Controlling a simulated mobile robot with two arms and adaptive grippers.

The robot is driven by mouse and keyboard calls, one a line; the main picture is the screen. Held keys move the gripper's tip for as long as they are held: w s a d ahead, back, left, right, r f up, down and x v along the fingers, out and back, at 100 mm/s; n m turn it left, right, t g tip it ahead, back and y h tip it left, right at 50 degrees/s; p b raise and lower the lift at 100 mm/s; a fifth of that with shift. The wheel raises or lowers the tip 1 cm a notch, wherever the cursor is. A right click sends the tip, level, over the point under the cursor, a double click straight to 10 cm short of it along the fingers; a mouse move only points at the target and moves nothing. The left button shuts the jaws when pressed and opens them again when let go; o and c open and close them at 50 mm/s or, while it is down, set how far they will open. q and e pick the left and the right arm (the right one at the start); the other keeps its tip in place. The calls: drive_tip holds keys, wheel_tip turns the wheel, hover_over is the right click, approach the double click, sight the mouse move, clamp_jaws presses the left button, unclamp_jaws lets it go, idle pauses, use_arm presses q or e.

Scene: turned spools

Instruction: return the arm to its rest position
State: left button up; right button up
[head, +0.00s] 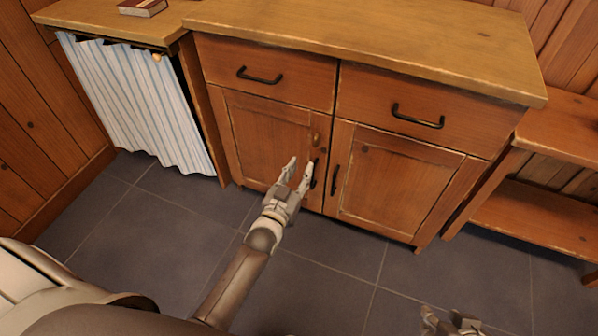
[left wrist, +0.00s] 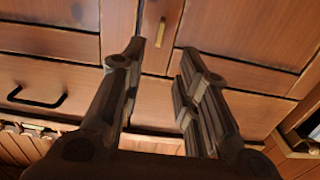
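My left gripper (head: 299,168) is in front of the left door (head: 262,138) of the wooden cabinet, close to the dark door handles near the middle. Its two fingers are spread apart with nothing between them. In the left wrist view the open fingers (left wrist: 160,58) frame the cabinet front and a small brass-coloured latch (left wrist: 161,30). Whether a fingertip touches the door or handle cannot be told. My right gripper (head: 450,322) shows only in part at the bottom edge of the head view, low over the floor; its finger opening is unclear.
Both drawers, with black handles (head: 260,76) (head: 417,116), and both doors are closed. A striped curtain (head: 137,104) hangs under the left counter, which bears a dark red book (head: 142,7). A low wooden shelf (head: 540,215) stands right. The grey tiled floor (head: 325,285) is clear.

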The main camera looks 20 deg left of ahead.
use_arm(q)
drive_tip(key=shift+s, duration=0.1)
idle(0.5)
